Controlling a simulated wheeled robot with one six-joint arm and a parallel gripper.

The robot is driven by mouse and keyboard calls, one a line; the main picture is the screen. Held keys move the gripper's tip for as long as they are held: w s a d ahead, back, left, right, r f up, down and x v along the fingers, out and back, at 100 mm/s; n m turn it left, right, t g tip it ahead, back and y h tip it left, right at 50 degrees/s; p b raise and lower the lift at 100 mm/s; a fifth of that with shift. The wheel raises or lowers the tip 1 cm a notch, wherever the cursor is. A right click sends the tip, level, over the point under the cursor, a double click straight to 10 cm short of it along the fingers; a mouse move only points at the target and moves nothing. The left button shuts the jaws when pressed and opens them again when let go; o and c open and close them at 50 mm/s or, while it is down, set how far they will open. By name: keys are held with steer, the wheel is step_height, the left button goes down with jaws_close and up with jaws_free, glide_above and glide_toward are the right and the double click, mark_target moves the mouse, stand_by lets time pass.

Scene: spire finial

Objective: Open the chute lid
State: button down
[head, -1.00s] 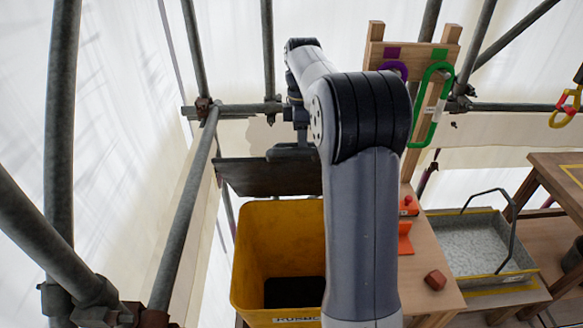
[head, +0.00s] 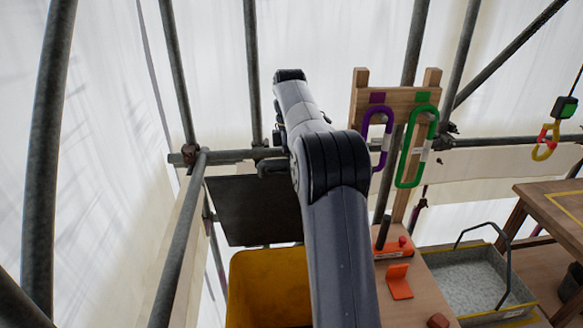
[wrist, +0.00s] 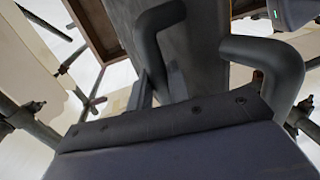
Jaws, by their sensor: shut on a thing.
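The chute lid is a dark flat panel (head: 245,210) above the yellow chute (head: 270,288) in the head view. The lid stands steeply raised, its broad face showing, and the chute mouth below it is uncovered. The dark bent-tube handle (wrist: 268,58) fills much of the wrist view, close to the lid's grey surface (wrist: 190,45). My gripper (wrist: 160,84) is shut on the lid's handle; the grip itself is partly hidden. In the head view, my arm hides the gripper and the lid's right side.
Scaffold poles (head: 180,240) stand close on the left and behind. To the right are a wooden rack (head: 405,95) with purple and green carabiners, an orange bracket (head: 398,282) on a bench, and a grey tray (head: 470,275) with a raised handle.

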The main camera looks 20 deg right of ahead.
steer(key=shift+f, duration=0.5)
steer(key=c, duration=1.7)
jaws_free()
steer(key=shift+o, duration=0.7)
steer(key=shift+w+f, duration=0.1)
steer(key=shift+w, duration=0.25)
steer(key=shift+o, duration=1.2)
steer(key=shift+s+r, duration=0.1)
steer(key=shift+r, duration=0.15)
steer(key=shift+s, duration=0.1)
